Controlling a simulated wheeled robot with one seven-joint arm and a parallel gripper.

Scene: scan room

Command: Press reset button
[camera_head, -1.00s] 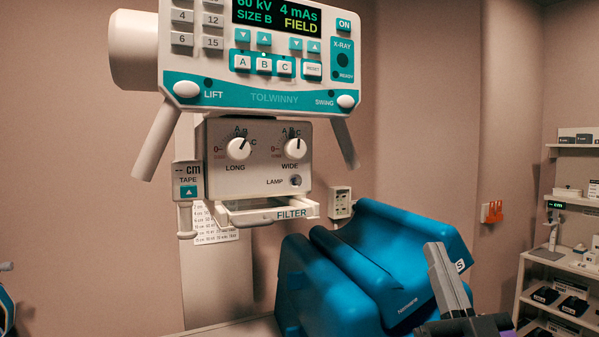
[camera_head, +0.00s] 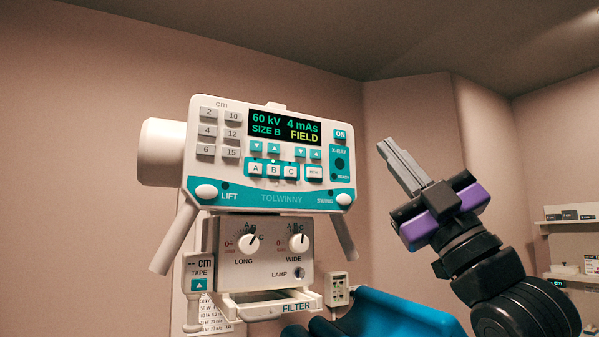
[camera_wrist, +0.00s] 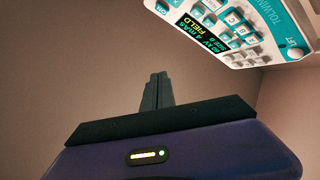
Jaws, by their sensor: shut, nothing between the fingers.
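The reset button (camera_head: 315,173) is a small white key at the lower right of the teal and white control panel (camera_head: 262,197), right of the A, B and C keys. The panel's display reads 60 kV, 4 mAs, SIZE B, FIELD. My gripper (camera_head: 385,146) is shut and empty, raised to the right of the panel and apart from it. Its fingers point up and to the left in the head view. In the wrist view the shut fingers (camera_wrist: 158,78) show in front of bare wall, and the panel (camera_wrist: 275,25) appears upside down at the upper right.
Below the panel hang a box with LONG and WIDE knobs (camera_head: 258,250) and a FILTER tray (camera_head: 270,308). Two slanted handles (camera_head: 174,240) flank the panel. Blue padding (camera_head: 400,315) lies below my arm. Shelves (camera_head: 575,225) stand at the far right.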

